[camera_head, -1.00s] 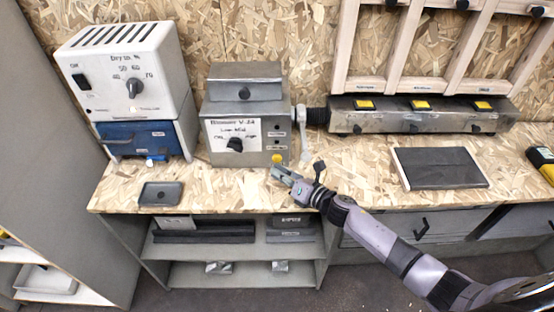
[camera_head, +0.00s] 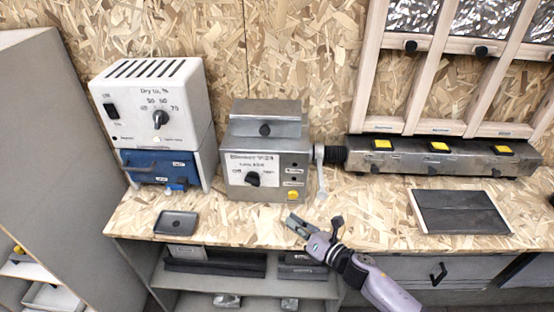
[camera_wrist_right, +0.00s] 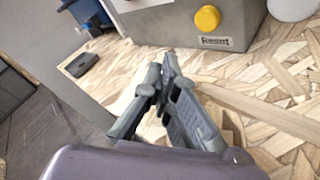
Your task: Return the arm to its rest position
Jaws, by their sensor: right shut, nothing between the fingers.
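My right gripper (camera_head: 291,222) is in the head view, above the front edge of the bench, in front of the steel machine (camera_head: 262,160). Its fingers are shut and hold nothing. In the right wrist view the gripper (camera_wrist_right: 165,62) points at the bench top, below the machine's yellow reset button (camera_wrist_right: 207,17), and is apart from the button. My right arm (camera_head: 365,280) comes in from the lower right. My left gripper is not in view.
The wood-chip bench top (camera_head: 360,205) is mostly clear. A white dryer (camera_head: 155,105) stands on a blue box at the left. A small dark tray (camera_head: 176,222), a dark plate (camera_head: 460,211) and a steel bar with yellow buttons (camera_head: 420,153) are also there. Shelves lie below.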

